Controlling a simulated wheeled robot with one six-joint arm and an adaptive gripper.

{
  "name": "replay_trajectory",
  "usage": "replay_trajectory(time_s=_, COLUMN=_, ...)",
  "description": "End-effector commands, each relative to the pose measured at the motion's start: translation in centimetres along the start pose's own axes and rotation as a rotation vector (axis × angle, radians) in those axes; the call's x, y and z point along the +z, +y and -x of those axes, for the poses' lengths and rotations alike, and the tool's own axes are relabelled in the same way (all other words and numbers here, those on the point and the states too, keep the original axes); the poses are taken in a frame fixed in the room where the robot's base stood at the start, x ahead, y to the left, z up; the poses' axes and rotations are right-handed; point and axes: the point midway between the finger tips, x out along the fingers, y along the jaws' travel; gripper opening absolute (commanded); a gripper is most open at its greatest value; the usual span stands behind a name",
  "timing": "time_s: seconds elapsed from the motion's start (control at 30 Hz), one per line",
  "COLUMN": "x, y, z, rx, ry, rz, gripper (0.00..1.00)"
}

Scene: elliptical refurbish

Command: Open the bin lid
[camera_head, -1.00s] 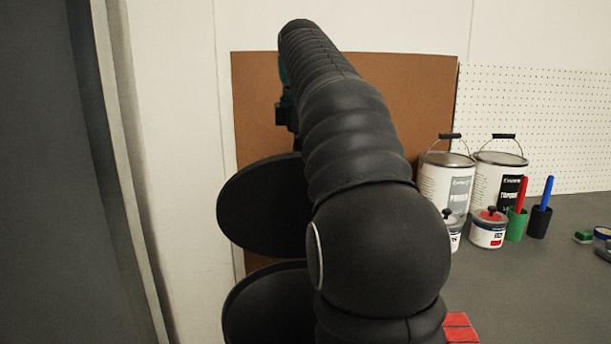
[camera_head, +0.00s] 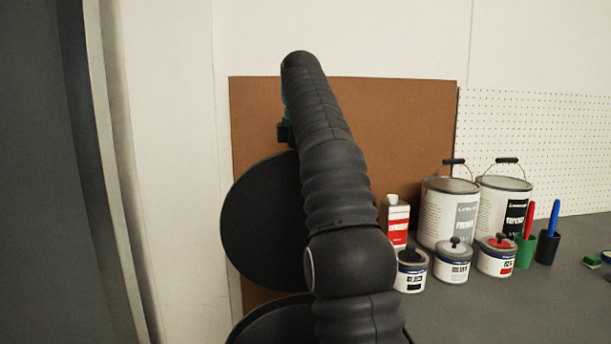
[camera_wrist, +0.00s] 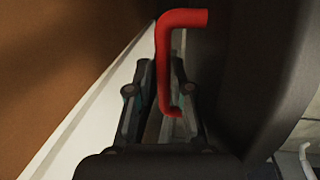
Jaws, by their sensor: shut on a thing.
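The bin lid (camera_head: 258,235) is a dark round disc, steeply tilted up above the dark round rim of the bin (camera_head: 262,318) in the head view. My arm covers its right side. In the wrist view, a red bar handle (camera_wrist: 168,58) runs between the fingers of my gripper (camera_wrist: 160,85). The gripper is shut on this handle, beside the dark surface of the lid (camera_wrist: 265,70). In the head view my gripper is mostly hidden behind my arm, and the handle does not show.
A brown board (camera_head: 400,120) stands against the wall behind my arm. On the grey bench (camera_head: 480,310) to the right stand paint cans (camera_head: 448,215), smaller tins (camera_head: 453,262), a red-and-white bottle (camera_head: 396,222) and pen holders (camera_head: 547,247). A grey panel (camera_head: 35,180) fills the left edge.

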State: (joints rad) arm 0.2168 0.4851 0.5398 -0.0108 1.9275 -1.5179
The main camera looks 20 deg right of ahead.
Motion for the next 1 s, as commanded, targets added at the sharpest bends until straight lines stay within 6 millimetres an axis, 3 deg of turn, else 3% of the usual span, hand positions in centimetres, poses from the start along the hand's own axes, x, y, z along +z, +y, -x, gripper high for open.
replay_trajectory(time_s=0.37, x=0.0, y=0.5, z=-0.7, rx=0.006, ry=-0.003, rz=-0.001, gripper=0.0)
replay_trajectory(time_s=0.4, x=0.0, y=0.5, z=-0.7, rx=0.006, ry=-0.003, rz=-0.001, gripper=0.31)
replay_trajectory(time_s=0.43, x=0.0, y=0.5, z=-0.7, rx=0.005, ry=-0.003, rz=-0.001, gripper=0.38)
replay_trajectory(time_s=0.47, x=0.0, y=0.5, z=-0.7, rx=0.005, ry=-0.003, rz=0.0, gripper=0.39)
replay_trajectory(time_s=0.77, x=0.0, y=0.4, z=-0.6, rx=0.006, ry=-0.003, rz=0.0, gripper=0.39)
replay_trajectory(time_s=0.9, x=0.4, y=0.5, z=-0.2, rx=0.023, ry=-0.014, rz=-0.016, gripper=0.02)
replay_trajectory(time_s=1.0, x=2.0, y=0.9, z=1.2, rx=0.08, ry=-0.052, rz=-0.067, gripper=0.0)
